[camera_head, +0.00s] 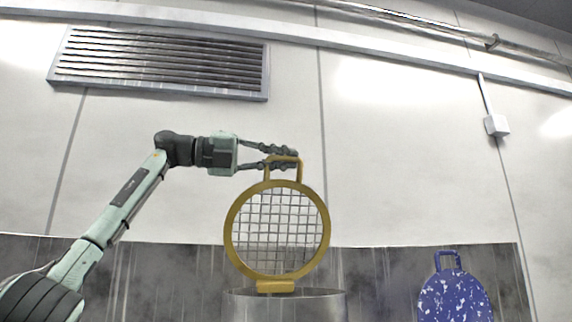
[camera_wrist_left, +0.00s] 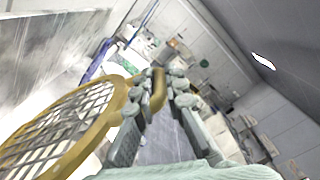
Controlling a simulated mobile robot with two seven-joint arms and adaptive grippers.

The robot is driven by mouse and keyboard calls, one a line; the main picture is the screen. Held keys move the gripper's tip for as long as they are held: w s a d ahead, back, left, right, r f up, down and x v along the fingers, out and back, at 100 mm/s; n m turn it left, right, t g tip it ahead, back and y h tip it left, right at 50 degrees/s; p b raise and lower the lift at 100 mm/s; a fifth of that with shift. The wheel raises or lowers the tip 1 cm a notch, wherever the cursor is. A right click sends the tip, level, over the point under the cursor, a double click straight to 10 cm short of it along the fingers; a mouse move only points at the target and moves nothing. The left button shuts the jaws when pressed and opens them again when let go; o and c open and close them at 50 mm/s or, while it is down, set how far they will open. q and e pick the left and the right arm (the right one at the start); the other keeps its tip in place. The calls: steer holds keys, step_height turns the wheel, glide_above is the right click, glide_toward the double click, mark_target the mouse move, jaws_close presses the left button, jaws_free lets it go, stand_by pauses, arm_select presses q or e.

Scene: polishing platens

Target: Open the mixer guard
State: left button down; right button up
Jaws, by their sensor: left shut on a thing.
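The mixer guard (camera_head: 239,259) is a round yellow ring with a wire grid and a yellow handle on top. It stands upright above a grey cylindrical mixer bowl (camera_head: 310,306), with its yellow hinge block at the rim. My left gripper (camera_head: 290,158) is shut on the guard's handle, coming in from the left. In the left wrist view, the fingers of my left gripper (camera_wrist_left: 158,92) close around the yellow handle, and the guard's ring and grid (camera_wrist_left: 65,130) show at the left. My right gripper is not in view.
A blue speckled round lid with a handle (camera_head: 455,295) stands at the lower right. A grey metal panel (camera_head: 390,265) runs behind the bowl. The wall has a vent grille (camera_head: 160,62) and a white box (camera_head: 496,125). The space above the guard is clear.

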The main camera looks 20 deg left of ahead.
arm_select(q)
steer(key=shift+w+a+r+n, duration=0.3)
steer(key=shift+w+a, duration=0.1)
steer(key=shift+w, duration=0.15)
steer(key=c, duration=1.6)
jaws_free()
steer(key=shift+o, duration=0.2)
steer(key=v, duration=1.2)
